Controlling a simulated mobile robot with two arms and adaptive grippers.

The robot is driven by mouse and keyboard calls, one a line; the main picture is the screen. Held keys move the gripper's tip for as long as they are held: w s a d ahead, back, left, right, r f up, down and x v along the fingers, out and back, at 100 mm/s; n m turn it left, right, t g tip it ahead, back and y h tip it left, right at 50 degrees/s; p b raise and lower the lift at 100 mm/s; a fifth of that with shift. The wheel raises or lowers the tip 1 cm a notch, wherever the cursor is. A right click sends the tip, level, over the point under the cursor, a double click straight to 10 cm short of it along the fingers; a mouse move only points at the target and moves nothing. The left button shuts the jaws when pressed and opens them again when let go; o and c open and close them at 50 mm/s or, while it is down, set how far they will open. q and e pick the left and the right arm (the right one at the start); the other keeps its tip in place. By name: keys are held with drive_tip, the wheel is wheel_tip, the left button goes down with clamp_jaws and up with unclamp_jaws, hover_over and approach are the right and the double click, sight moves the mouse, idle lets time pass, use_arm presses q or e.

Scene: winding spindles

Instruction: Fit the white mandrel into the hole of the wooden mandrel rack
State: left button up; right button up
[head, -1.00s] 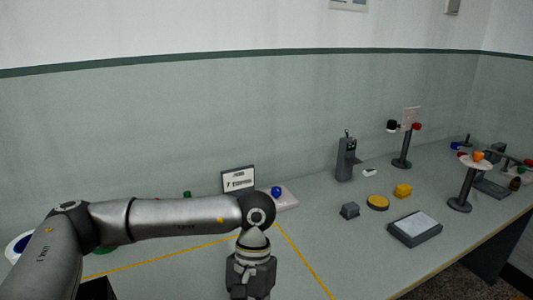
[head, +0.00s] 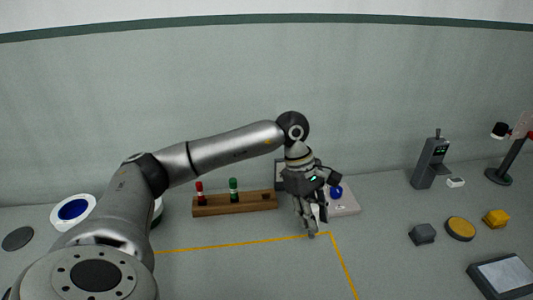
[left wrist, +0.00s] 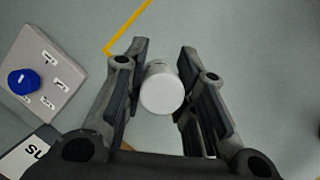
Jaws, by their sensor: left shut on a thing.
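The white mandrel (left wrist: 162,92) shows end-on as a round white face between the fingers of my left gripper (head: 311,222) in the left wrist view. My left gripper is shut on it and points down at the back of the table, to the right of the rack. In the head view the fingers mostly hide the mandrel. The right part bears no mandrel. My right gripper is out of view.
A pale panel with a blue knob (head: 336,191) is close to the right of my left gripper; it also shows in the left wrist view (left wrist: 46,80). A yellow line (head: 230,244) marks the table. A white-and-blue spool (head: 73,211) lies far left. The front middle is clear.

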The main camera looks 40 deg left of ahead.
use_arm(q)
drive_tip(key=w+a+r+n+t+y+p, duration=0.1)
drive_tip(key=w+a+r+n+y, duration=0.1)
drive_tip(key=a+n, duration=0.8)
drive_tip(key=w+a+r+n+t+y+p, duration=0.2)
drive_tip(key=w+a+n, duration=0.1)
drive_tip(key=a+n, duration=0.7)
drive_tip(key=shift+w+a, duration=0.2)
drive_tip(key=shift+w, duration=0.2)
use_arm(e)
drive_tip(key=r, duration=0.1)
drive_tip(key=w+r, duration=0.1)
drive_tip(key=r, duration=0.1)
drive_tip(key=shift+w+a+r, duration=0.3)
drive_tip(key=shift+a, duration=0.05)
use_arm(q)
drive_tip(key=shift+r, duration=0.15)
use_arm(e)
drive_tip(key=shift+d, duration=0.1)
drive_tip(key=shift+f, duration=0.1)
use_arm(q)
drive_tip(key=shift+f+b, duration=1.9)
drive_tip(key=shift+f, duration=1.05)
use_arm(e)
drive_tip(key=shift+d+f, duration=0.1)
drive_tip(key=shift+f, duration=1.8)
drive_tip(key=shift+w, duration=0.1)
